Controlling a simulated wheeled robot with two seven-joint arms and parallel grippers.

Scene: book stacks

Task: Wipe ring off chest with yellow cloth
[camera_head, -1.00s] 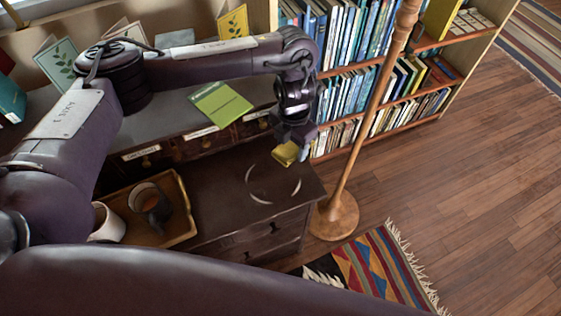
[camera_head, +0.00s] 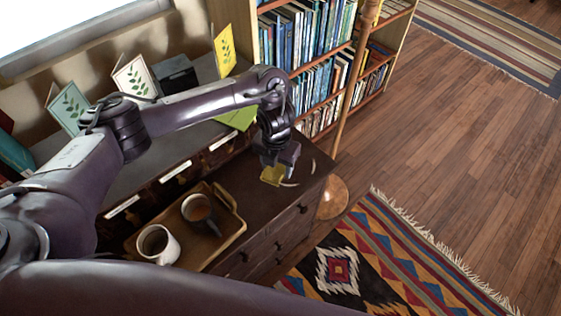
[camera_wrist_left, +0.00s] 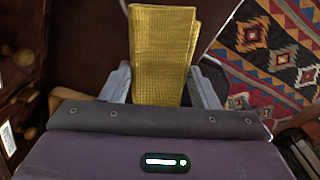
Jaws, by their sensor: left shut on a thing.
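The dark wooden chest (camera_head: 265,207) stands in the middle of the head view, with drawers on its front. My left gripper (camera_head: 279,160) is over its top near the far right corner, shut on the folded yellow cloth (camera_head: 271,176). In the left wrist view the cloth (camera_wrist_left: 164,50) sticks out flat from between the fingers (camera_wrist_left: 165,85). Parts of the pale ring (camera_head: 290,184) show right of the cloth; the rest is hidden by the gripper and cloth. I cannot tell whether the cloth touches the top. My right gripper is not in view.
A wooden tray (camera_head: 238,232) with a white mug (camera_head: 157,244) and a cup of dark drink (camera_head: 199,209) sits left on the chest. A green book (camera_head: 240,118) lies behind the arm. A lamp pole (camera_head: 352,85) stands close by the chest's right side.

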